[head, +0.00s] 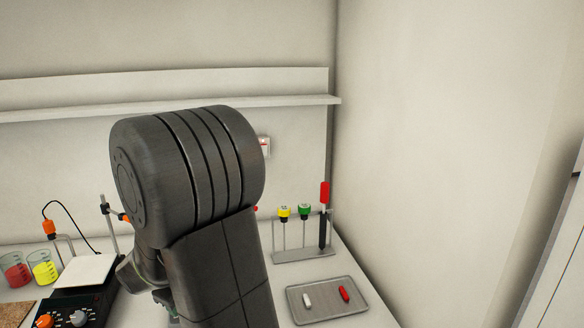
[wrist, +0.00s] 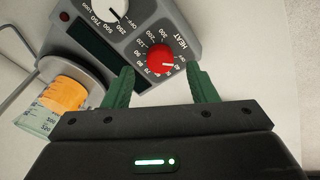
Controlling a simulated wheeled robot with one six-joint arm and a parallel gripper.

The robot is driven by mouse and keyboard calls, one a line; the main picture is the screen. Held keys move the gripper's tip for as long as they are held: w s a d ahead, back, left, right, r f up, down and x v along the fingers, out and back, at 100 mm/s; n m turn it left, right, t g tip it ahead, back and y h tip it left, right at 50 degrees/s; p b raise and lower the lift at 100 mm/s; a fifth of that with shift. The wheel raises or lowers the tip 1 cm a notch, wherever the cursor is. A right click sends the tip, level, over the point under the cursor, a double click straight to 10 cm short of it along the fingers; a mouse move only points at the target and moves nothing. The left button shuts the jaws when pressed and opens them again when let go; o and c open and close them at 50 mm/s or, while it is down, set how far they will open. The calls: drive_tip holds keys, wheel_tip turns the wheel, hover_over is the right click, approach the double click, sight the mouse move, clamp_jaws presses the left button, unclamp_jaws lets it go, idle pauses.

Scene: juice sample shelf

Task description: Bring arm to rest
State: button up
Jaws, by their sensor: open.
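My gripper (wrist: 160,88) shows in the wrist view with its two green fingers apart and nothing between them. I cannot tell whether the fingers touch the panel. In the head view my own dark arm fills the middle, and it hides most of the gripper and part of the bench.
The hotplate (head: 90,269) stands at the lower left, near beakers of red (head: 15,273) and yellow liquid (head: 44,270). Right of my arm are a rack (head: 304,255) with several coloured-topped tools and a grey tray (head: 325,313) holding a white and a red piece. A wall closes the right side.

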drive_tip(key=shift+x, duration=1.55)
drive_tip(key=shift+r, duration=0.1)
